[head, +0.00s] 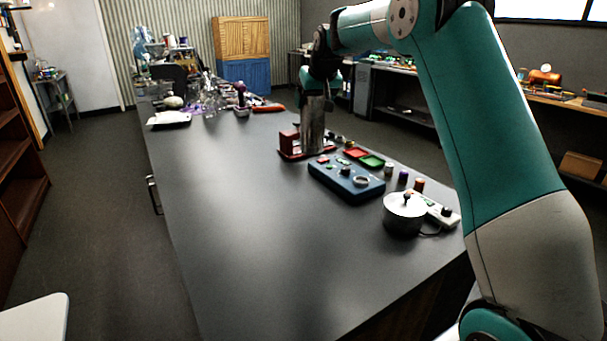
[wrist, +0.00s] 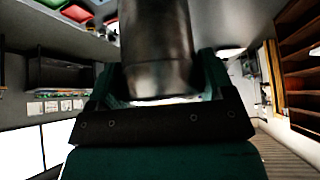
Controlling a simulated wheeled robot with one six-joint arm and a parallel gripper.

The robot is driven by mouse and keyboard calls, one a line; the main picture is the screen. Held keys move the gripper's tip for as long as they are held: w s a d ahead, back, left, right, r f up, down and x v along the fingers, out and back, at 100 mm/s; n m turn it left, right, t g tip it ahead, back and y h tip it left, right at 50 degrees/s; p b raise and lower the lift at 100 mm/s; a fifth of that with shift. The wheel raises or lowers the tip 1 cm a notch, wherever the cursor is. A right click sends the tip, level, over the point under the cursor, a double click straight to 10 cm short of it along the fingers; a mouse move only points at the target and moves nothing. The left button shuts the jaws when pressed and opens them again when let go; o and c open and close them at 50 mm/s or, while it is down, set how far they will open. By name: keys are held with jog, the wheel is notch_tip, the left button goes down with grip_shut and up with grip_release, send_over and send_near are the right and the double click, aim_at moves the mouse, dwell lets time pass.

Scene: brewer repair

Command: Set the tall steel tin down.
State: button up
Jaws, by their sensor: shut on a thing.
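The tall steel tin (head: 313,128) is a grey metal cylinder. It stands upright in the head view, over or on a small red tray (head: 290,156) at the middle of the dark counter. I cannot tell whether its base touches anything. My gripper (head: 318,93) is at the tin's upper part, shut on it. In the wrist view the tin (wrist: 157,45) fills the space between the two fingers of my gripper (wrist: 155,90).
A red block (head: 289,140) stands just left of the tin. A blue panel (head: 345,182) with knobs, red and green trays (head: 371,161) and a lidded pot (head: 404,214) lie nearer. Clutter fills the far end. The counter's left side (head: 220,200) is clear.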

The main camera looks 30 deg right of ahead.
aim_at(309, 144)
jog(key=f, duration=0.4)
jog(key=f+p, duration=0.1)
jog(key=f, duration=0.3)
jog(key=a+f+p, duration=0.1)
jog(key=f, duration=0.3)
jog(key=shift+w+f, duration=0.15)
jog(key=shift+f, duration=0.15)
jog(key=shift+f+p, duration=0.85)
jog(key=shift+f, duration=1.85)
jog(key=o, duration=1.3)
